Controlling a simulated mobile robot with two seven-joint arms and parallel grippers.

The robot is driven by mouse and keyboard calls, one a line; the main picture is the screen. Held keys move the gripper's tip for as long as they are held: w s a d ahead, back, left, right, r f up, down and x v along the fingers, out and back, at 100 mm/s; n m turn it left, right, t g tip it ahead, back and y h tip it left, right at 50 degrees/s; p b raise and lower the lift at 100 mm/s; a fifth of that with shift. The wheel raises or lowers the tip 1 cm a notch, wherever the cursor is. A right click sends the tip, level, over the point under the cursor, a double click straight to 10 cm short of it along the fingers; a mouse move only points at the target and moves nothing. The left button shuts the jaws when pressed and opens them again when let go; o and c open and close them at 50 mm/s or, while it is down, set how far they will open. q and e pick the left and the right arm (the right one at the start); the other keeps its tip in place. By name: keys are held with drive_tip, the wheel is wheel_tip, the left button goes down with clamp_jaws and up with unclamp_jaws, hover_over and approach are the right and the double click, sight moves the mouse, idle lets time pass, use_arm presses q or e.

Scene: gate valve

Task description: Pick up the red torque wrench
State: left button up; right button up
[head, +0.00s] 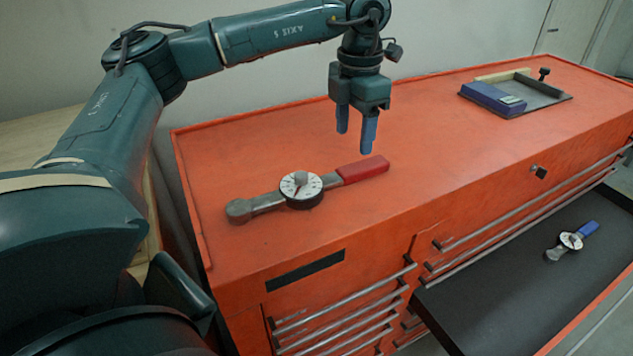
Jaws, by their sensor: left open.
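The red torque wrench (301,189) lies flat on the orange top of the tool chest. Its red handle (363,169) points to the right, its round white dial is in the middle, and its grey head is at the left. My left gripper (356,140) hangs above the chest with its blue fingers pointing down, over and slightly behind the red handle. It is open and empty, apart from the wrench. My right gripper is not in view.
The orange tool chest (250,160) has a raised rim at its left and back. A dark tray (545,97) with a blue box (492,97) stands at the back right. A blue-handled torque wrench (570,241) lies in the open drawer (500,285) at lower right.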

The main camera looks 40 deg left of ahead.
sight(349, 169)
use_arm(q)
wheel_tip(349, 169, down, 2)
drive_tip(key=shift+s+f+p, duration=0.15)
drive_tip(key=shift+f+p, duration=0.1)
drive_tip(key=shift+f, duration=1.15)
drive_tip(key=shift+s+f+p, duration=0.15)
drive_tip(key=shift+f+p, duration=0.1)
drive_tip(key=shift+f, duration=1.1)
drive_tip(key=shift+c, duration=0.2)
clamp_jaws()
drive_tip(key=shift+r, duration=0.1)
